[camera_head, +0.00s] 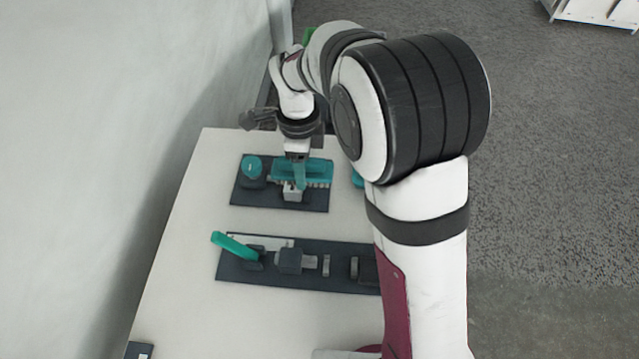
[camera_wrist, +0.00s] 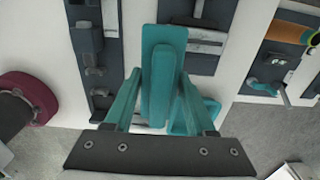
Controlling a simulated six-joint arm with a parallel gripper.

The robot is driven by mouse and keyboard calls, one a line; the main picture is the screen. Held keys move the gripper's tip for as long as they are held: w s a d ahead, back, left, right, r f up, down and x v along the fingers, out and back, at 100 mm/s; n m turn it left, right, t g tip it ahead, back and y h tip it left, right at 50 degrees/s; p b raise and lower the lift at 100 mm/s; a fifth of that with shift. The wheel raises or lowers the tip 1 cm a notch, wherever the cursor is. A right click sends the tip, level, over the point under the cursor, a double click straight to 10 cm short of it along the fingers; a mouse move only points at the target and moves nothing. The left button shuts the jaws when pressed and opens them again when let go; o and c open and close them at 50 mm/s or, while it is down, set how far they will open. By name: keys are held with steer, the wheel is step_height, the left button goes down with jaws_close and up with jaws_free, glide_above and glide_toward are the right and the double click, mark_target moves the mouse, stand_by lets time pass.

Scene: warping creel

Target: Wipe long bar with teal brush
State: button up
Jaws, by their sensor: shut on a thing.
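The teal brush (camera_head: 315,168), with pale bristles along its lower edge, is held over the rear dark board (camera_head: 250,199). In the wrist view the brush (camera_wrist: 163,75) is a long teal block between my gripper's two teal fingers. My gripper (camera_head: 298,178) points down and is shut on it. A pale grey block (camera_head: 292,194) shows just below the fingers. In the wrist view pale metal bars (camera_wrist: 206,42) lie on a dark board beside the brush. I cannot tell which one is the long bar, nor whether the bristles touch anything.
A round teal piece (camera_head: 252,167) stands on the rear board's left. The front dark board (camera_head: 235,271) carries a slanted teal handle (camera_head: 234,245) and several grey blocks. An orange-handled item (camera_wrist: 285,31) is at the wrist view's right. My arm hides the table's right side.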

steer(key=w+a, duration=0.2)
steer(key=a, duration=0.1)
steer(key=shift+w+r, duration=0.1)
steer(key=shift+r, duration=0.1)
glide_above(292, 188)
steer(key=shift+f, duration=2.65)
steer(key=shift+w+f, duration=0.35)
steer(key=shift+f, duration=0.35)
steer(key=shift+w+f, duration=0.3)
steer(key=shift+f, duration=0.35)
jaws_close()
steer(key=shift+w, duration=3.4)
steer(key=shift+s, duration=3.85)
steer(key=shift+s+r, duration=0.1)
steer(key=shift+s, duration=0.1)
steer(key=shift+r, duration=4)
